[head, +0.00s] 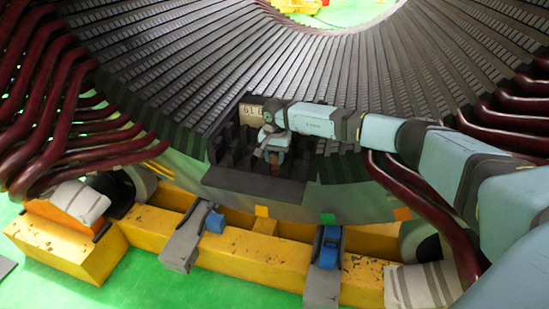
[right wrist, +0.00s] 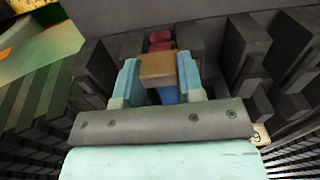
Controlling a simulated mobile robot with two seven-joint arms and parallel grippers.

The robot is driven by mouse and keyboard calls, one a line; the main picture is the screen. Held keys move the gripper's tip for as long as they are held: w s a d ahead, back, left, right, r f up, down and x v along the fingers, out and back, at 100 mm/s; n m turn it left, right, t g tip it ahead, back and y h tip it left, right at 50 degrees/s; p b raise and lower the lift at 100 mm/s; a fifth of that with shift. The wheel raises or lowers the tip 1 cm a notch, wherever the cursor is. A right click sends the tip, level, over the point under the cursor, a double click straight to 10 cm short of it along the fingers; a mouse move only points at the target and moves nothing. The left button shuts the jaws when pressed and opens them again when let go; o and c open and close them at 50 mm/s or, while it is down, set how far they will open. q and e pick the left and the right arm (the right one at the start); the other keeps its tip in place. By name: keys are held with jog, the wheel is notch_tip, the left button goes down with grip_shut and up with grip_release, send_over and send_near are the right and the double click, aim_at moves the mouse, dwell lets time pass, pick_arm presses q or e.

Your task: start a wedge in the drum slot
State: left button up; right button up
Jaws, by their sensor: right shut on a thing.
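The drum (head: 170,75) fills the head view, its inner face lined with narrow slots. My right gripper (head: 273,157) is at a dark, toothed recess at the drum's front edge. In the right wrist view its two light-blue fingers (right wrist: 158,66) are shut on a tan block, which looks like the wedge (right wrist: 159,72). Beyond the wedge, in line with it, dark red bars (right wrist: 160,40) lie in a slot between dark teeth. Something blue shows just below the wedge. I cannot tell whether the wedge touches the slot walls. My left gripper is not in view.
Dark blocks (right wrist: 247,45) stand close on both sides of the fingers. Dark red coil ends (head: 40,90) bulge out at left and right. A yellow cradle (head: 225,255) with grey-and-blue supports carries the drum. The green floor (head: 190,290) is open in front.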

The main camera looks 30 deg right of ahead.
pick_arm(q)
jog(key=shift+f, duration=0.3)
pick_arm(e)
jog(key=shift+w+d, duration=0.25)
jog(key=shift+d, duration=0.05)
jog(key=o, duration=0.8)
jog(key=shift+o, duration=1)
notch_tip(320, 180, up, 9)
jog(key=shift+r+p, duration=0.1)
jog(key=shift+p, duration=1.15)
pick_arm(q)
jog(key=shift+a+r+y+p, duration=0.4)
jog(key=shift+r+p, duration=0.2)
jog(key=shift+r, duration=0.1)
pick_arm(e)
jog(key=shift+r, duration=2.4)
